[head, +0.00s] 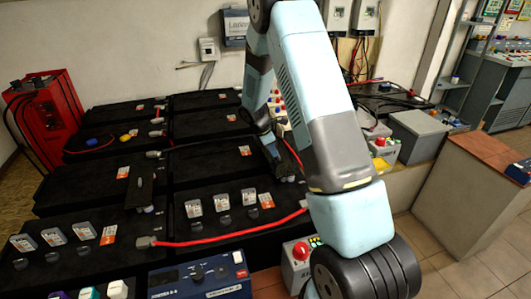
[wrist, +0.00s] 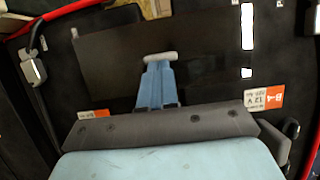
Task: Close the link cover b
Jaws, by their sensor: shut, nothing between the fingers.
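My gripper (wrist: 159,58) is shut and empty in the wrist view. Its blue fingers and pale tip lie over a dark flat panel (wrist: 110,60), which may be the link cover. I cannot tell whether the tip touches it. In the head view a narrow black cover-like piece (head: 140,187) stands up between two black batteries on the left. No letter on it is readable, so I cannot tell which cover is b. My arm's forearm reaches down among the batteries at the centre, and my gripper is not clear there.
Black batteries (head: 215,165) fill the left and middle. A red cable (head: 230,238) crosses the front ones; it also runs at the upper left in the wrist view (wrist: 50,15). A red cabinet (head: 45,115) stands at left, a grey box (head: 420,130) at right. Tiled floor at right front is clear.

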